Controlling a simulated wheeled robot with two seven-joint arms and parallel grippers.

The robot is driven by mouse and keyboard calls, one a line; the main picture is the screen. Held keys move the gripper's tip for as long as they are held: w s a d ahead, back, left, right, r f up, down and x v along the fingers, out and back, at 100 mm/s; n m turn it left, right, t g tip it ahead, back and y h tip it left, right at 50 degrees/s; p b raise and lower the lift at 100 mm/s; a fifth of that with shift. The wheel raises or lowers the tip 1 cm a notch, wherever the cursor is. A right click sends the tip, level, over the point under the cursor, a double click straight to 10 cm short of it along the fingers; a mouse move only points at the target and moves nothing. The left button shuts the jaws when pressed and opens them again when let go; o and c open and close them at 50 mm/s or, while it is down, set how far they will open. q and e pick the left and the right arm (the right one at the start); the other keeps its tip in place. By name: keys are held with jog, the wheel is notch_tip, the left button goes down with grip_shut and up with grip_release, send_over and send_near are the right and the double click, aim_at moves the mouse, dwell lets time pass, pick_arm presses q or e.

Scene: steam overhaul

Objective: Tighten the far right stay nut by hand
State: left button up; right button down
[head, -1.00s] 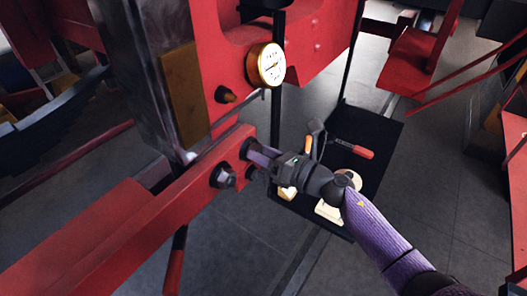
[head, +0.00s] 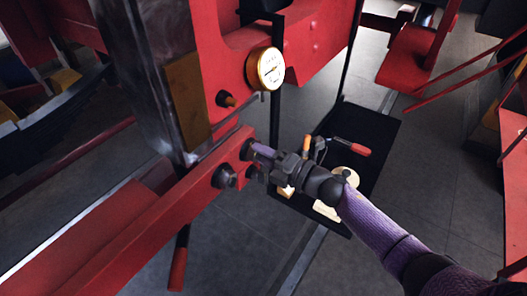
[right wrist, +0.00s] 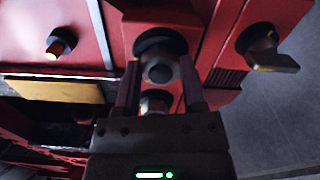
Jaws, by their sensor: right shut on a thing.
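The far right stay nut (right wrist: 160,68) shows as a dark nut with a round end and a dark washer behind it, on the red beam (head: 160,220). My right gripper (right wrist: 160,88) is shut on it, one finger on each side. In the head view my right gripper (head: 258,160) reaches the beam's far end from the right, and its fingers partly hide the nut. A second dark nut (head: 224,177) sits nearer on the same beam, apart from the fingers. My left gripper is not in view.
A brass-rimmed gauge (head: 270,68) and a stud with an orange tip (head: 226,99) are on the red plate above the beam. A black tray (head: 375,135) with a red-handled tool (head: 351,147) lies below my right arm.

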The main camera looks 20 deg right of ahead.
jog(key=shift+f+m+p, duration=0.2)
jog(key=shift+m+p, duration=0.75)
jog(key=shift+m, duration=3.25)
jog(key=shift+c, duration=0.8)
grip_release()
jog(key=shift+s, duration=0.1)
jog(key=v, duration=0.9)
jog(key=shift+s+d, duration=0.3)
